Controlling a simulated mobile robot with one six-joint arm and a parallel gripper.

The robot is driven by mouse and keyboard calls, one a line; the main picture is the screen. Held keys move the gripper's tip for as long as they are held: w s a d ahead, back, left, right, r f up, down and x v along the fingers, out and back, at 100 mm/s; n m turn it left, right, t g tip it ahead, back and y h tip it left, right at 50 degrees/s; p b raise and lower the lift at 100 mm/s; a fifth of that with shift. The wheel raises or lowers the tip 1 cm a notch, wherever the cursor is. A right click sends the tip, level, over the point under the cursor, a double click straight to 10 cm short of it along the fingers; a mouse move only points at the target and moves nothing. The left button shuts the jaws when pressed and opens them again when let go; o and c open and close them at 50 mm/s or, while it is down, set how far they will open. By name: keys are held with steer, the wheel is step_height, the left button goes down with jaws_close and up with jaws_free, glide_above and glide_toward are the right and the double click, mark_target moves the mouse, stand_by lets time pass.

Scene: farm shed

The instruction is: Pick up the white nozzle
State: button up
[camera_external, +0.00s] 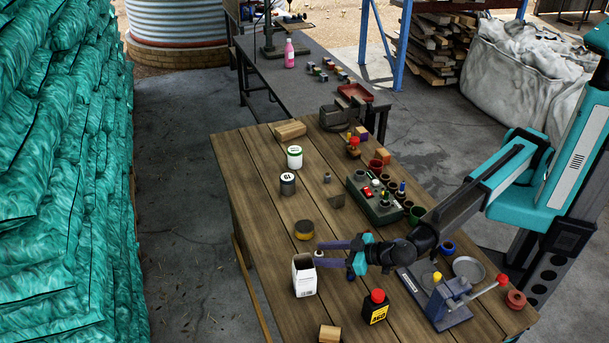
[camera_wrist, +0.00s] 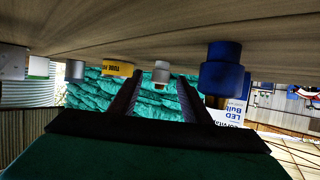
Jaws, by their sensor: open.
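The white nozzle (camera_wrist: 162,72) shows in the wrist view between my two fingers, near their tips, with the tabletop along the top of that picture. In the external view a small white piece (camera_external: 319,253), which looks like the nozzle, shows at my fingertips beside the white box. My gripper (camera_external: 317,255) is open, low over the table and pointing left. Its fingers also show in the wrist view (camera_wrist: 160,80), one on each side of the nozzle. I cannot tell whether either finger touches it.
The white LED bulb box (camera_external: 305,276) stands close to the lower finger. A blue fitting (camera_wrist: 222,70) stands just right of the fingers in the wrist view. A yellow-and-black tin (camera_external: 304,230) stands beyond the upper finger. A black bottle with red cap (camera_external: 376,307) is nearer the camera.

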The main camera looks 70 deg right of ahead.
steer(key=shift+x, duration=0.9)
steer(key=shift+r, duration=0.1)
jaws_close()
